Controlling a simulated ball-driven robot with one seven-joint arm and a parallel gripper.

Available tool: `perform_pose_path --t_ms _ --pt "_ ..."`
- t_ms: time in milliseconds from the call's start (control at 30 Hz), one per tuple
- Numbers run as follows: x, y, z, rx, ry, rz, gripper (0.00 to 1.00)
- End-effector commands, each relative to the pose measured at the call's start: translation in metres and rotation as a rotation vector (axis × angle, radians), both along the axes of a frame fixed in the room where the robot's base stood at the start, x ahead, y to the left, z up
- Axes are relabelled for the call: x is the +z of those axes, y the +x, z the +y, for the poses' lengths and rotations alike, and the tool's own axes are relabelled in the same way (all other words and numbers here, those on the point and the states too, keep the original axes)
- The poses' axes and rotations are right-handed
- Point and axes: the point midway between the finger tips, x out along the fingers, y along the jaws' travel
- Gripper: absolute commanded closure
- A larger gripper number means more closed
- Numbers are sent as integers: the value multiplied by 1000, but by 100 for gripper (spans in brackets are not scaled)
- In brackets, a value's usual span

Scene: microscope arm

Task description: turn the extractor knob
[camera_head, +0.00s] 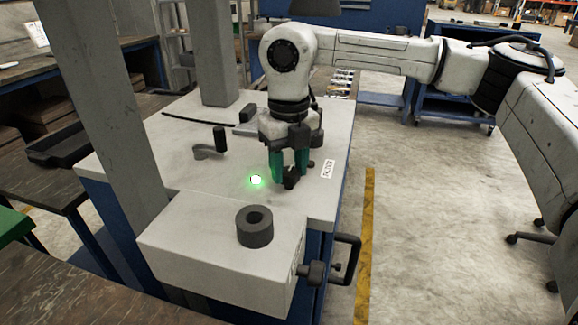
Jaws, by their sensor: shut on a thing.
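My gripper (288,168) points down over the white bench top (205,185), near its right side. Its two green fingers are shut on a small dark knob (291,181) that stands on the surface. The fingers partly cover the knob, so its full shape and angle are hidden. A small white label (327,169) with dark print lies just right of the knob; its print is too small to read with certainty.
A glowing green light (256,180) sits left of the gripper. A dark crank handle (220,140) stands at the left. A white block (225,255) with a dark ring (255,226) is in front. A grey post (105,120) rises at the left. The floor at right is mostly clear.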

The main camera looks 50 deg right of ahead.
Motion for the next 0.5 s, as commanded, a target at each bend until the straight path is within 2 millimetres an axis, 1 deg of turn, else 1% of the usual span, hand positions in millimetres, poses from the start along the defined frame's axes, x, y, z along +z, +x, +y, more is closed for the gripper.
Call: perform_pose_path --t_ms 300,333,500 --pt "1 1 0 -4 0 -3 88" --pt "1 1 0 -4 0 -3 55" --pt "0 1 0 -2 0 -2 39"
